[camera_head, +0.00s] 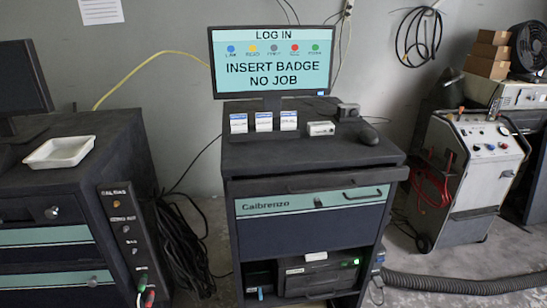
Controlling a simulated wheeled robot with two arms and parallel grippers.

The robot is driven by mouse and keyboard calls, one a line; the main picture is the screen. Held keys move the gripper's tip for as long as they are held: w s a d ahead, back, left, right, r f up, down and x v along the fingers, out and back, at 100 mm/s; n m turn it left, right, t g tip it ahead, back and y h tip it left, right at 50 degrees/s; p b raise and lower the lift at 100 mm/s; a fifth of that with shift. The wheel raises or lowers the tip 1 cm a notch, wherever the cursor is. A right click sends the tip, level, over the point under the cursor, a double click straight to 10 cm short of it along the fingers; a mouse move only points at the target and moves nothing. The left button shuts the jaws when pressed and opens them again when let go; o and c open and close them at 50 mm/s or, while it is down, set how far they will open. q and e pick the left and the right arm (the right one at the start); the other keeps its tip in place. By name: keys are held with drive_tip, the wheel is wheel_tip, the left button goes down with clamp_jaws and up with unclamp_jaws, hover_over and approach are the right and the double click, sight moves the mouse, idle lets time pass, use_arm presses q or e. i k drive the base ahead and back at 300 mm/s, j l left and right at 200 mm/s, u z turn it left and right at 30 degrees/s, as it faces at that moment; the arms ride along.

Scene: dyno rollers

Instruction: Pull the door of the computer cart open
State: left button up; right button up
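The computer cart (232,187) stands in the middle of the head view, dark, with a monitor (270,62) on top reading "INSERT BADGE NO JOB". Its front has a dark blue panel (310,232) with a teal strip lettered "Calbrenzo" and small dark pulls. This panel looks closed and flush with the cart front; I cannot tell for sure that it is the door. Above it is a dark drawer front with a long handle (333,184). Below it is an uncovered bay holding a black printer-like unit (318,277) with a green light. Neither of my grippers is in view.
A dark cabinet (120,150) with a white tray (60,151) stands at left, cables on the floor beside it. A grey wheeled machine (470,160) with red cables stands at right. A ribbed hose (460,285) runs along the floor at lower right.

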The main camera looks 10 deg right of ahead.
sight(275, 224)
drive_tip(key=i+l+z, duration=0.1)
drive_tip(key=i, duration=0.85)
